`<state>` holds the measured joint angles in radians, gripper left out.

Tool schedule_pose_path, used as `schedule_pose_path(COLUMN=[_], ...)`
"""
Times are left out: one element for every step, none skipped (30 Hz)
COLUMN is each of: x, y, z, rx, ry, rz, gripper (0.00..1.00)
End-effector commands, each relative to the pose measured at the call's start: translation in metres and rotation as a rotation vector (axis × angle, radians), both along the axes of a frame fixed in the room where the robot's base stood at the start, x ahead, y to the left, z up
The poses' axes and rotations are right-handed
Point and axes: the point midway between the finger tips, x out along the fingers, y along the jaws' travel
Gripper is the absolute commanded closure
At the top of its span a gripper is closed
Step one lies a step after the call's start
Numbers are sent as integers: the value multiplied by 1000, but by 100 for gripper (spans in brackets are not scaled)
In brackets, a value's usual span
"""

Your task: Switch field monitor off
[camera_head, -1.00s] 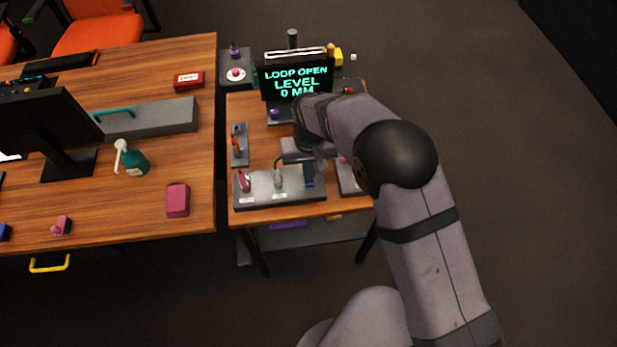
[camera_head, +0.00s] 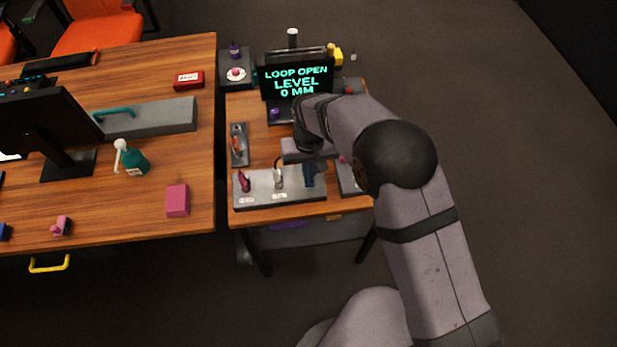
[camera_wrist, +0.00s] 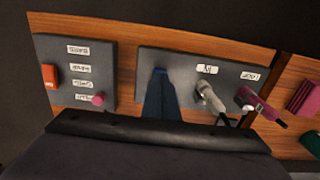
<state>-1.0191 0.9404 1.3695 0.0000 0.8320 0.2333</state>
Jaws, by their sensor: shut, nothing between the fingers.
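A monitor (camera_head: 297,84) with a lit dark screen reads "LOOP OPEN LEVEL 0 MM" at the back of the small wooden table. A grey panel with several labels and a pink knob (camera_wrist: 98,99) shows at the left of the wrist view; my arm partly covers that panel (camera_head: 350,180) in the head view. My gripper (camera_wrist: 160,75) has dark blue fingers that are shut and empty, pointing down over the front grey panel (camera_head: 262,200). It is beside the pink knob's panel. Whether the fingertips touch the panel cannot be told.
The front panel carries a pale plug with a cable (camera_wrist: 210,96) and a magenta plug (camera_wrist: 246,98), close to my fingers. An orange part (camera_wrist: 49,76) edges the labelled panel. A small panel (camera_head: 239,155) lies left. A larger desk (camera_head: 80,215) stands further left.

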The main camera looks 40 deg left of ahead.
Motion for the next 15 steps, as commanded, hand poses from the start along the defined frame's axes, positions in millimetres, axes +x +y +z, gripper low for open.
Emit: schedule_pose_path(x=[0, 0, 0, 0, 0, 0, 0, 0, 0, 0, 0, 0, 0, 0, 0], y=[0, 0, 0, 0, 0, 0, 0, 0, 0, 0, 0, 0, 0, 0, 0], z=[-1, -2, -2, -3, -3, -4, -4, -4, -5, -5, -6, -6, -7, -7, -8], rx=[0, 0, 0, 0, 0, 0, 0, 0, 0, 0, 0, 0, 0, 0, 0], ry=[0, 0, 0, 0, 0, 0, 0, 0, 0, 0, 0, 0, 0, 0, 0], rz=[0, 0, 0, 0, 0, 0, 0, 0, 0, 0, 0, 0, 0, 0, 0], gripper=[100, 100, 100, 100, 100, 100, 100, 100, 100, 100, 100, 100, 100, 100, 100])
